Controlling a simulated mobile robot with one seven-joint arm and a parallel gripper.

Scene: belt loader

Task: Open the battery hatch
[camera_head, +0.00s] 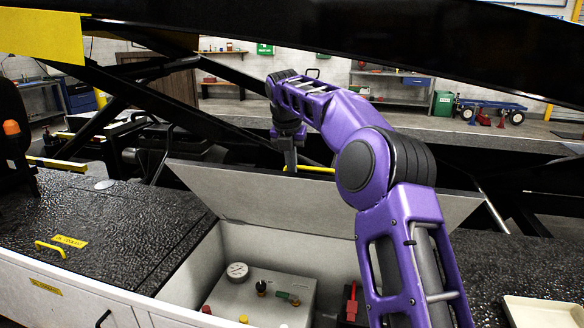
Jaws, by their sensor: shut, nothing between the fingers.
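A hatch lid (262,201) stands raised in the middle of the deck, tilted back, with its pale inner side facing me. Its outer side and any label are hidden, so I cannot read whether it is the battery hatch. A yellow bar (318,169), perhaps its handle, shows just past the lid's top edge. My gripper (290,166) points down at that top edge, close to the yellow bar. The fingers are shut, with nothing seen between them; whether they touch the lid is unclear. The open compartment (232,244) lies below, partly hidden by my purple arm.
The compartment holds a pale box with a gauge (237,271) and coloured caps, and a red part (351,300). A closed, labelled hatch with a yellow handle (50,248) lies left. A cream tray (540,312) sits at lower right. A dark beam (400,50) crosses overhead.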

